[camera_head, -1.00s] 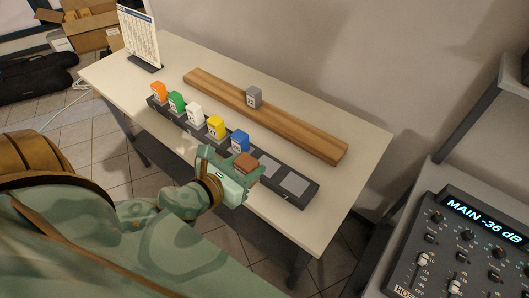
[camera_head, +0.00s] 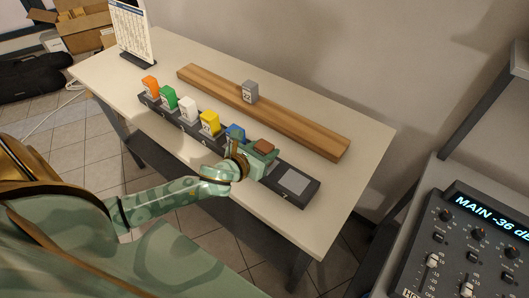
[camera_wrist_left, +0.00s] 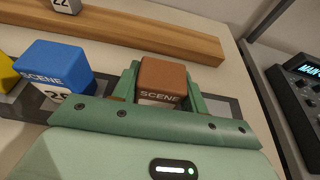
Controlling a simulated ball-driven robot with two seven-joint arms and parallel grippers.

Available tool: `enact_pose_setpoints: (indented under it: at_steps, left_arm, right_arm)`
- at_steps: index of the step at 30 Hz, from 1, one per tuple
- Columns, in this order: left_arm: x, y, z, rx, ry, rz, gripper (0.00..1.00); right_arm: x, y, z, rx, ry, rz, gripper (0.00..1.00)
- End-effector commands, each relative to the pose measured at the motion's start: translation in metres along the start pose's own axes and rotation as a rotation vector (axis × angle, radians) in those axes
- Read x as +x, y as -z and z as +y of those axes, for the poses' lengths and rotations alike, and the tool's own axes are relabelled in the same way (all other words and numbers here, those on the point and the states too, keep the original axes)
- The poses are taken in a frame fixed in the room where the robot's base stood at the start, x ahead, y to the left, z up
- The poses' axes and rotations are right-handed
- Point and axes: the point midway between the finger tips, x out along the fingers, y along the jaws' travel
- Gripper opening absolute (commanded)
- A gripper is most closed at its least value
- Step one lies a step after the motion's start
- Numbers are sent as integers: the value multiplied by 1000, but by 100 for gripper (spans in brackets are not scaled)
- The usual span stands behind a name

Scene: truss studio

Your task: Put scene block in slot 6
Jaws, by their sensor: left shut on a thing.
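A brown scene block (camera_head: 264,145) is between the fingers of my left gripper (camera_head: 262,151), which is shut on it. In the left wrist view the brown block (camera_wrist_left: 162,82), marked SCENE, sits upright between the green fingers (camera_wrist_left: 162,92). Block and gripper are at the dark slotted rail (camera_head: 311,192), just right of the blue block (camera_head: 235,133), where slot 6 lies. The gripper hides that slot, and I cannot tell whether the block touches it. The last slot pad (camera_head: 293,180) to the right is bare. My right gripper is not in view.
Orange (camera_head: 150,87), green (camera_head: 168,97), white (camera_head: 188,108) and yellow (camera_head: 209,122) blocks stand along the rail. A grey block (camera_head: 250,91) stands on the wooden bar (camera_head: 300,122) behind. A chart stand (camera_head: 131,33) is at the far left. A mixer (camera_head: 470,250) is at right.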

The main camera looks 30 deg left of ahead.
Motion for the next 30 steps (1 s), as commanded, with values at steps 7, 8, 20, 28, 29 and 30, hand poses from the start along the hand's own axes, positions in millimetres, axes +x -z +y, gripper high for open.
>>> enact_pose_setpoints:
  at_steps: [7,8,20,28,29,30]
  left_arm:
    - [1,3,0,2,0,-2,19]
    - [1,3,0,2,0,-2,19]
    - [2,6,0,1,0,-1,65]
    - [-21,3,0,3,0,2,65]
    - [-28,3,0,3,1,1,65]
    - [-38,3,0,2,1,2,65]
  right_arm:
    - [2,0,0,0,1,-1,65]
    - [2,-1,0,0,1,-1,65]
    - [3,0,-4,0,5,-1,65]
    - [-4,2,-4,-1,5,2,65]
    - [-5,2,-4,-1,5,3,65]
    - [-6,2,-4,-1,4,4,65]
